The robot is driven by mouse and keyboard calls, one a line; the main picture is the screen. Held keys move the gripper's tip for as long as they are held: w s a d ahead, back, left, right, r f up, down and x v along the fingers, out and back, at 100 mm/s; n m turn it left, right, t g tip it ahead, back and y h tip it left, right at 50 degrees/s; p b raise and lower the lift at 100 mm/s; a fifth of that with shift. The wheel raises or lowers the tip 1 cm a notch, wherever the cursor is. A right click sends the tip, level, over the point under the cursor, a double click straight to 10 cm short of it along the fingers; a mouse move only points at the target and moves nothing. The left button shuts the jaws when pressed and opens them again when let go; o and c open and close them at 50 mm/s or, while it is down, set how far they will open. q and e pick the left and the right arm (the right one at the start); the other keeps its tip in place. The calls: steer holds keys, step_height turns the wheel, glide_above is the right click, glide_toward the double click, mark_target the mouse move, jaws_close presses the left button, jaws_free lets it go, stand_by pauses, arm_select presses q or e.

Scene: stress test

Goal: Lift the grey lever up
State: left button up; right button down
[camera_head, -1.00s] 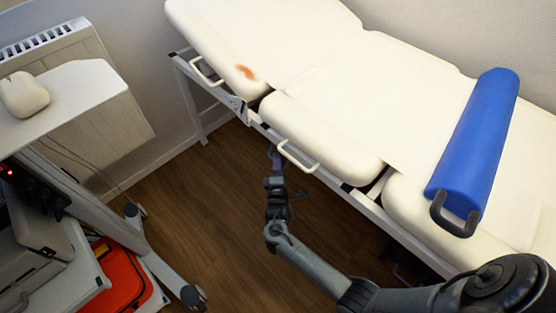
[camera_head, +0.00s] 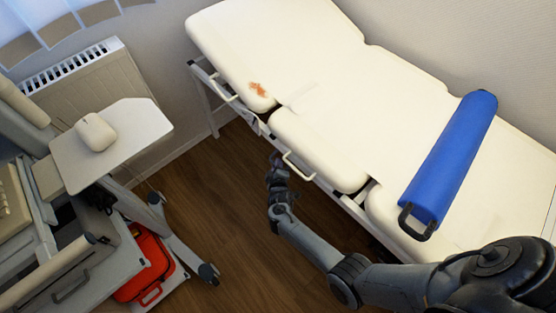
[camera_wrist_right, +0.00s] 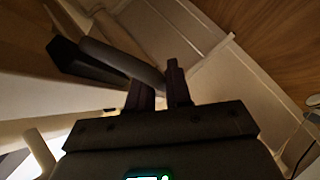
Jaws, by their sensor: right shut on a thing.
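The grey lever (camera_wrist_right: 120,62) shows in the right wrist view as a rounded grey bar beside a black end piece. Its tip lies between the two dark fingers of my right gripper (camera_wrist_right: 160,88), which is shut on it. In the head view my right gripper (camera_head: 275,160) is small and dark at the near edge of the white treatment couch (camera_head: 345,85), close to a cream side handle (camera_head: 298,166). The lever cannot be made out in the head view. My left gripper is not in view.
A blue roll (camera_head: 450,160) with a black handle lies on the couch. A reddish stain (camera_head: 258,90) marks the couch. At left stands a cart with a white mouse (camera_head: 95,132) on its shelf and a red case (camera_head: 148,265) below. The wooden floor (camera_head: 185,190) between is clear.

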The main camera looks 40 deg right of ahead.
steer(key=shift+a+r+m+y+p, duration=0.1)
steer(key=shift+r+m+y+p, duration=0.25)
steer(key=shift+p, duration=0.45)
steer(key=c, duration=1.2)
jaws_free()
steer(key=shift+o, duration=0.2)
steer(key=shift+s+a+r+p, duration=0.2)
steer(key=shift+s+r+p, duration=0.05)
steer(key=shift+s+p, duration=0.1)
steer(key=p+v, duration=0.4)
steer(key=v, duration=0.6)
steer(key=shift+w+r+p, duration=0.1)
steer(key=shift+w+p, duration=0.05)
steer(key=shift+p, duration=0.15)
